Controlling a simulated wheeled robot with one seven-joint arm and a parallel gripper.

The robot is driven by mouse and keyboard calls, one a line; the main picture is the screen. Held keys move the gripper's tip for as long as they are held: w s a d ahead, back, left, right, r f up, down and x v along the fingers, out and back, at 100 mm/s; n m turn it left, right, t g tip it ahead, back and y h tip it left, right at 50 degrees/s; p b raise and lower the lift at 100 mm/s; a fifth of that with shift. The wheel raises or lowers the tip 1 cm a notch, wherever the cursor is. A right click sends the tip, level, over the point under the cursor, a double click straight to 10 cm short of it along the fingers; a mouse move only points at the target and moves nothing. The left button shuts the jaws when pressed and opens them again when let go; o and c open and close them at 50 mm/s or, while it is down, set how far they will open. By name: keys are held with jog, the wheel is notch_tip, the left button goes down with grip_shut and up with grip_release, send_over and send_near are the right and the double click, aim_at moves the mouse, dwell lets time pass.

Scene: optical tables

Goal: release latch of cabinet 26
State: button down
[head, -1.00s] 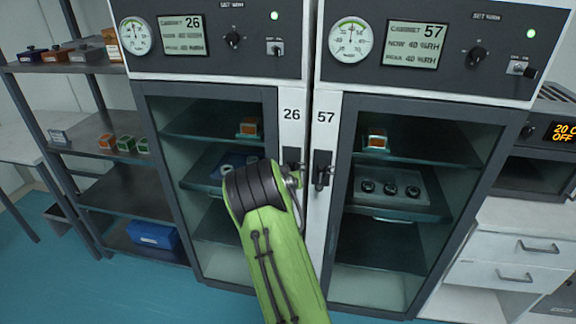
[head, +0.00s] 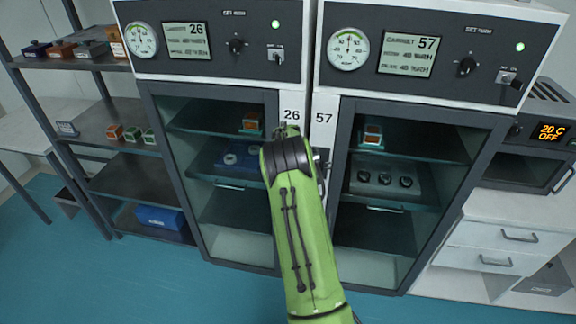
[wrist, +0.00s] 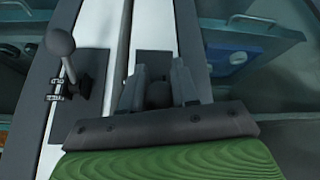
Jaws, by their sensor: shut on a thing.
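Cabinet 26 (head: 292,114) stands left of cabinet 57 (head: 324,119) in the head view, its glass door closed. My green arm covers the latch of cabinet 26 and my gripper in that view. In the wrist view my gripper (wrist: 159,84) is at the white door strip, its two grey fingers closed around a dark rounded part, the handle of the latch (wrist: 158,95). A dark latch plate shows behind the fingers. Most of the handle is hidden between them.
The latch of cabinet 57 (wrist: 65,72), a ball-ended lever, is close beside my gripper in the wrist view. A shelf rack (head: 110,122) stands left and a white drawer unit (head: 500,240) right. Blue floor is clear in front.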

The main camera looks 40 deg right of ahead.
jog(key=shift+w+r, duration=0.1)
jog(key=shift+r, duration=0.05)
jog(key=c, duration=0.9)
grip_release()
jog(key=shift+o, duration=0.2)
jog(key=b+v, duration=0.1)
jog(key=v, duration=1.4)
jog(key=shift+s+r, duration=0.2)
jog(key=shift+a, duration=0.15)
jog(key=s+a+r+n+y, duration=0.1)
jog(key=s+a+r, duration=0.25)
jog(key=a, duration=0.35)
jog(key=s+a+r+n+t+y, duration=0.1)
jog(key=s+a+r, duration=0.25)
jog(key=a, duration=0.25)
jog(key=s+a+r+n+y, duration=0.1)
jog(key=s+a+r, duration=0.2)
jog(key=s+a, duration=0.3)
jog(key=s+a+f+n, duration=0.1)
jog(key=s+a+n, duration=0.1)
jog(key=s+a, duration=0.3)
jog(key=s+a+f+n+y, duration=0.1)
jog(key=s+a+f+n, duration=0.1)
jog(key=s+a, duration=0.4)
jog(key=s, duration=0.4)
jog(key=shift+f, duration=0.3)
